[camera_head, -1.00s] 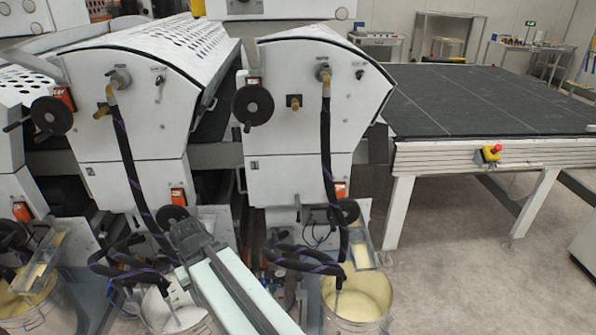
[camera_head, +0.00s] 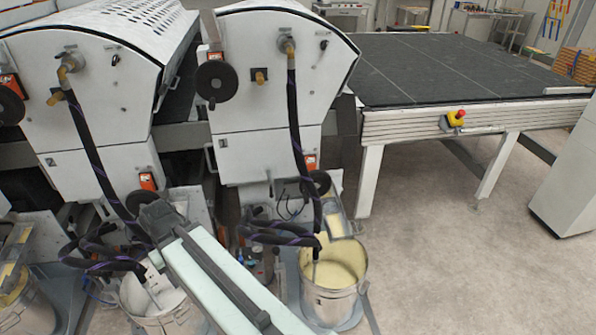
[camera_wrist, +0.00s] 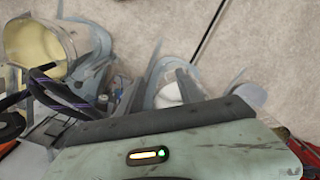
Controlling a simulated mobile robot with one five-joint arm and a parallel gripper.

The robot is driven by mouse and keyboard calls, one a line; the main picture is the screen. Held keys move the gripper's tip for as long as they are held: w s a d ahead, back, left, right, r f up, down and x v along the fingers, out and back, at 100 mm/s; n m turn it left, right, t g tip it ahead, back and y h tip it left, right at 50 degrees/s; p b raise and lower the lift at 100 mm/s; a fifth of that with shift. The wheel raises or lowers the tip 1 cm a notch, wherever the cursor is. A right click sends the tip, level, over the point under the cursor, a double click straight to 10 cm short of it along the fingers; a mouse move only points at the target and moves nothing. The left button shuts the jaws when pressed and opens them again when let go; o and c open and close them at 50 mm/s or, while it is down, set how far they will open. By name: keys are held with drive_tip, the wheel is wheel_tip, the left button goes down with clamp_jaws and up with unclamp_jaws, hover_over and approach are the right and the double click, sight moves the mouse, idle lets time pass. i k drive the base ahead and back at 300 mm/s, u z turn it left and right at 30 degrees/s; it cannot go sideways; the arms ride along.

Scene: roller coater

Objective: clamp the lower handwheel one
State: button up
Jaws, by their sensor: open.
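The right coater unit has a dark lower handwheel (camera_head: 315,184) beside its black hose, above the yellow bucket. The middle unit has another lower handwheel (camera_head: 141,203), close to the dark far end of my arm and partly covered by it. Both sit below larger upper handwheels (camera_head: 216,82). My pale green arm reaches from the bottom of the head view toward the middle unit. The wrist view shows my pale green arm link with a small lit indicator.
A yellow-filled bucket (camera_head: 334,268) and a white-filled bucket (camera_head: 153,296) stand under the units, with looping black hoses (camera_head: 279,234) near the lower handwheels. A dark-topped table (camera_head: 440,70) stands right. The floor (camera_head: 440,255) at right is clear.

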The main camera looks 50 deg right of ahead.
sight(269, 178)
drive_tip(key=u, duration=1.6)
drive_tip(key=k, duration=0.8)
drive_tip(key=z, duration=1.05)
drive_tip(key=i, duration=1)
drive_tip(key=u, duration=0.1)
